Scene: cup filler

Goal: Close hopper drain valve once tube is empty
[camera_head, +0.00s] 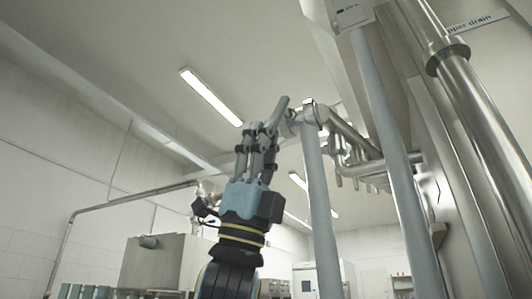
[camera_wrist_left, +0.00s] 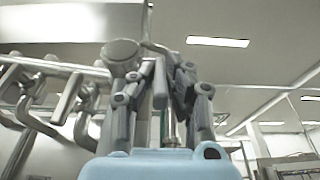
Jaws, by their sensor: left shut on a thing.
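My left gripper (camera_head: 257,135) reaches up from below in the head view. It is shut on a grey lever (camera_head: 280,110), the valve handle, whose free end sticks up past the fingers. The handle is tilted and sits beside the metal valve body (camera_head: 308,113) on the pipework. In the left wrist view, the gripper (camera_wrist_left: 160,72) has its fingers on both sides of the handle (camera_wrist_left: 160,88), with the round valve end (camera_wrist_left: 122,54) just to the left. A label ending in "pper drain" (camera_head: 478,22) is at the upper right. I cannot tell whether the tube holds anything. My right gripper is out of view.
Upright pipes (camera_head: 321,205) and a thick steel pipe (camera_head: 485,125) stand close on the right in the head view. A row of pipe fittings (camera_head: 370,170) lies behind the valve. A metal box (camera_head: 155,262) stands at lower left. The space left of the gripper is open.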

